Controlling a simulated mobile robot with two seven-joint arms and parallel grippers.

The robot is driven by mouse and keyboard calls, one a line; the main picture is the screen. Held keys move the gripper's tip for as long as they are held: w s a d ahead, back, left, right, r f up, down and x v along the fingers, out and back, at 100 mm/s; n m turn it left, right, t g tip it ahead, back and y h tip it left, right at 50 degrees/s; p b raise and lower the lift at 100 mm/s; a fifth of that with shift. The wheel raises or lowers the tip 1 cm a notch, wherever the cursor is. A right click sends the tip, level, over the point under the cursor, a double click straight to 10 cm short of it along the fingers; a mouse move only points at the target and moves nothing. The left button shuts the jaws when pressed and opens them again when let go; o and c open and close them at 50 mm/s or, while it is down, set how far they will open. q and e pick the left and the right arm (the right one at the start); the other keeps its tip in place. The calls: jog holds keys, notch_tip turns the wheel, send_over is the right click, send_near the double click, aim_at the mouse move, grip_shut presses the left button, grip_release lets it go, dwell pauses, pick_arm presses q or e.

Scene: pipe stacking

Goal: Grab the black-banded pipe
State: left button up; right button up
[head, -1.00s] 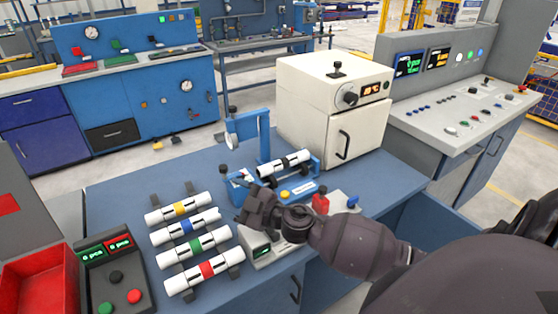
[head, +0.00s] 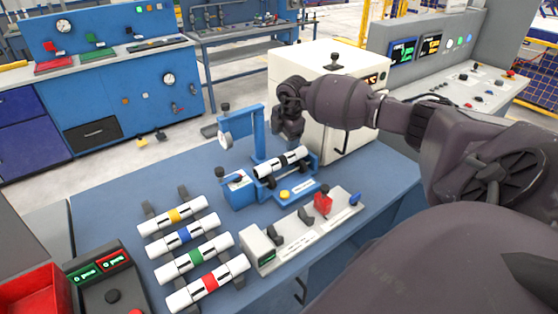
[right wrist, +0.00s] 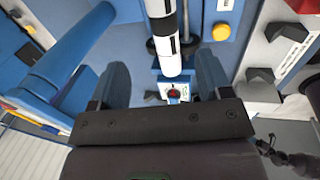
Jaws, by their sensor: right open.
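The black-banded pipe (head: 268,170) is white with black marks and lies tilted in a blue fixture (head: 240,195) on the blue workbench. My right gripper (head: 288,139) is above the far right part of the pipe, pointing down. In the right wrist view the pipe (right wrist: 162,25) runs down from the top edge, and its near end shows between the two spread fingers of the right gripper (right wrist: 163,75). The gripper is open and empty. I cannot tell its exact height over the pipe. My left gripper is not in view.
Several white pipes with yellow, blue, green and red bands lie on a rack (head: 182,190) at left. A blue post (head: 257,130) with a dial stands close to the gripper. A white oven (head: 300,62) is behind it. A grey clamp unit (head: 280,240) is in front.

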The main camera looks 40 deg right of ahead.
aim_at(282, 158)
jog(key=f, duration=0.3)
jog(key=w+f, duration=0.1)
jog(key=f, duration=0.6)
jog(key=shift+w+f+b, duration=0.2)
jog(key=shift+w+b, duration=0.05)
jog(key=shift+b, duration=0.05)
jog(key=c, duration=1)
jog(key=shift+c, duration=0.2)
jog(key=shift+r, duration=0.1)
